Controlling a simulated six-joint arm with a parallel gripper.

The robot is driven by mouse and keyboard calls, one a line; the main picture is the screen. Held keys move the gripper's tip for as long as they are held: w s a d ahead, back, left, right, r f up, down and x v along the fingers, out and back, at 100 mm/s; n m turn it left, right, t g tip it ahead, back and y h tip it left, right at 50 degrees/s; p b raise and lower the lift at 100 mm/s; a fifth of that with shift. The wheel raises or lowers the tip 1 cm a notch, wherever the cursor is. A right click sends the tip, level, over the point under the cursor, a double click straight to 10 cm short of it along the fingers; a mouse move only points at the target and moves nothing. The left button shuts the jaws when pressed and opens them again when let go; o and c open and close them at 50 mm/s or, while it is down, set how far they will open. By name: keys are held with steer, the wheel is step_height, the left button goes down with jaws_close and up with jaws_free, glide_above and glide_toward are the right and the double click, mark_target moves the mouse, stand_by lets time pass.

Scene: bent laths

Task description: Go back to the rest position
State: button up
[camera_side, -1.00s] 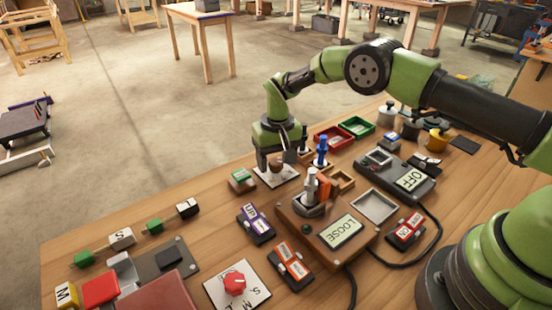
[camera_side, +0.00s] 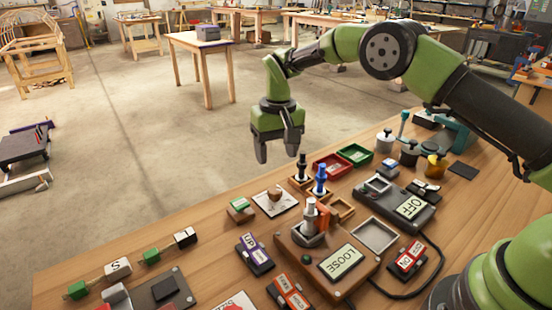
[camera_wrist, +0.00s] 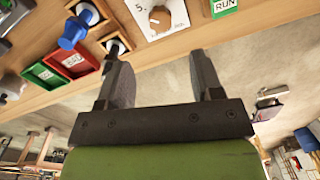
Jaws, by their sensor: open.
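My gripper (camera_side: 276,150) hangs in the air above the far edge of the bench in the side view, with its fingers apart and nothing between them. In the wrist view my gripper (camera_wrist: 160,85) shows two separate fingers with bench edge and floor between and behind them. Below it in the side view, a brown knob (camera_side: 274,194) sits on a white card; the knob also shows in the wrist view (camera_wrist: 160,18). My gripper is clear of the knob.
On the bench (camera_side: 205,270) stand a device with a LOOSE display (camera_side: 341,263), one with an OFF display (camera_side: 410,207), a blue-topped peg (camera_side: 320,178), and red (camera_side: 332,166) and green (camera_side: 355,154) trays. The air around my gripper is free.

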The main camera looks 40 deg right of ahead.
steer(key=s+d+r+t+y, duration=0.1)
steer(key=s+r+t, duration=0.1)
steer(key=s+r, duration=0.6)
steer(key=s+d+r+t, duration=0.1)
steer(key=s+r+t, duration=0.15)
steer(key=r, duration=0.85)
steer(key=s+m+t, duration=0.1)
steer(key=s+t, duration=0.1)
steer(key=s, duration=1.6)
steer(key=shift+s+d+r+t+y, duration=0.3)
steer(key=shift+s+d+t, duration=0.05)
